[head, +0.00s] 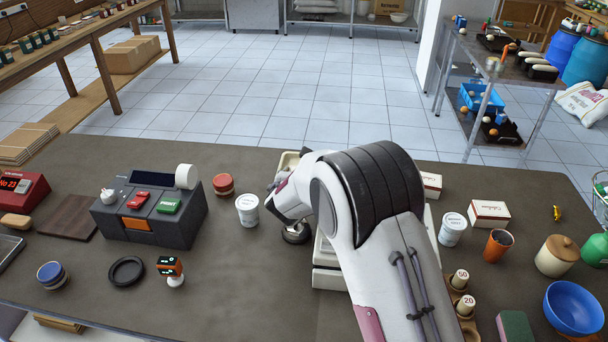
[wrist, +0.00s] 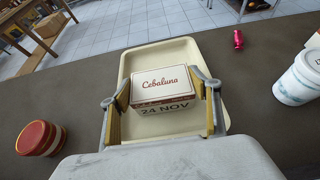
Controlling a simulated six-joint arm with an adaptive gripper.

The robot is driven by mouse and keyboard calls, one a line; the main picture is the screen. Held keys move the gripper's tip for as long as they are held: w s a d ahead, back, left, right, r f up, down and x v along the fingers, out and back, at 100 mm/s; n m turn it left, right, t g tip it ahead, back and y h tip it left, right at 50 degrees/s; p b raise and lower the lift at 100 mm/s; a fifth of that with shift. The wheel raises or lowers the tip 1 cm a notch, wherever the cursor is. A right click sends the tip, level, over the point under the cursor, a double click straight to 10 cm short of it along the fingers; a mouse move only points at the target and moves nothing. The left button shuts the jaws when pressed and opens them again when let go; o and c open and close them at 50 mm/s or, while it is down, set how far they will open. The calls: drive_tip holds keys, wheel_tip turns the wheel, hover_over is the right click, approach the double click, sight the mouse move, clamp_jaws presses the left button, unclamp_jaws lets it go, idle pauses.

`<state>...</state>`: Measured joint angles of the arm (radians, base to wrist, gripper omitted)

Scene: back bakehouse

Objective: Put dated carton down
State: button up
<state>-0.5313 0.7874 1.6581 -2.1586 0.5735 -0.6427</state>
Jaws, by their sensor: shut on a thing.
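The dated carton (wrist: 163,84) is a small white and red box marked "Cebaluna" on top, with "24 NOV" on its near side. My gripper (wrist: 165,93) is shut on it, one finger pad at its left side and one at its right. The carton is over a cream tray (wrist: 165,55) in the wrist view. I cannot tell whether its underside touches the tray floor. In the head view my arm hides the carton and most of the gripper; only a corner of the cream tray (head: 287,160) shows.
A red tub (wrist: 40,138) stands left of the tray and a white tub (wrist: 298,78) right of it. A dark label printer (head: 150,208) is at left. Two similar cartons stand right of my arm, one whole (head: 489,214), near a copper cup (head: 498,246).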

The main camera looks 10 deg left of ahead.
drive_tip(key=shift+f, duration=0.1)
idle(0.3)
drive_tip(key=o, duration=1.3)
drive_tip(key=shift+v, duration=1.05)
drive_tip(key=v, duration=0.3)
wheel_tip(320, 180, up, 7)
